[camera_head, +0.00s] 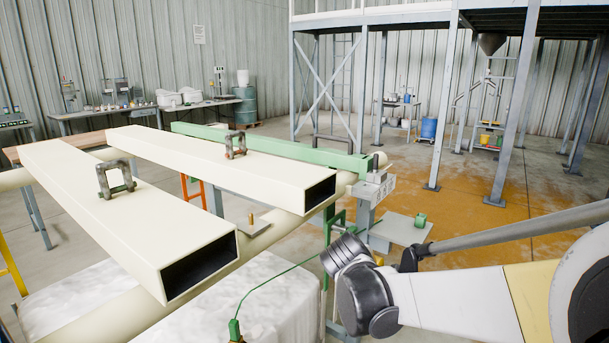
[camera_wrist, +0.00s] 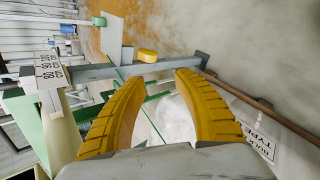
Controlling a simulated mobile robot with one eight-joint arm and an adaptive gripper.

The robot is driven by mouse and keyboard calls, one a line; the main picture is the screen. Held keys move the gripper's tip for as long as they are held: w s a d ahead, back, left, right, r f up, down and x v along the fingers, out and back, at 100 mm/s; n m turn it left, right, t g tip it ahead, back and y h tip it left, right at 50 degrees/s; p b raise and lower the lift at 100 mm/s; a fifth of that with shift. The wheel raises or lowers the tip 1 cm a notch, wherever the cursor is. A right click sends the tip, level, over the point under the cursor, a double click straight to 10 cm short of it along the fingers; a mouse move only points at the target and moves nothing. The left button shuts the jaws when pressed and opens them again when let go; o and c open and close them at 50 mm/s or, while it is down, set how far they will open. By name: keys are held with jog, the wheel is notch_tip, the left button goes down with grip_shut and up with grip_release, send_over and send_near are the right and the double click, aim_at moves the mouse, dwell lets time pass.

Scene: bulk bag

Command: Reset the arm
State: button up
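My gripper (camera_wrist: 160,80) shows in the wrist view as two ribbed yellow fingers, spread apart with nothing held between them. My arm (camera_head: 450,298) reaches in from the right of the head view, a pale link ending in a dark joint. The gripper fingers cannot be made out in the head view. In the wrist view a grey beam (camera_wrist: 105,72) crosses beyond the fingertips, with a small yellow block (camera_wrist: 147,55) near it. A white bulk bag (camera_wrist: 175,122) shows behind and between the fingers.
Two cream hollow beams (camera_head: 150,222) carrying metal shackles (camera_head: 115,178) lie left of my arm. The white bag (camera_head: 280,295) is below them. A green bar (camera_head: 270,147) and a grey bracket post (camera_head: 370,195) stand close beyond my arm. Open floor (camera_head: 470,215) lies farther back.

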jog(key=s+d+m+y, duration=0.1)
jog(key=s+m+y, duration=0.1)
jog(key=s+m, duration=0.6)
jog(key=s+d+r+m+g+y, duration=0.1)
jog(key=s+m, duration=0.7)
jog(key=s, duration=1.2)
jog(key=shift+d+r+y, duration=0.3)
jog(key=shift+d+y, duration=0.1)
jog(key=shift+y, duration=0.4)
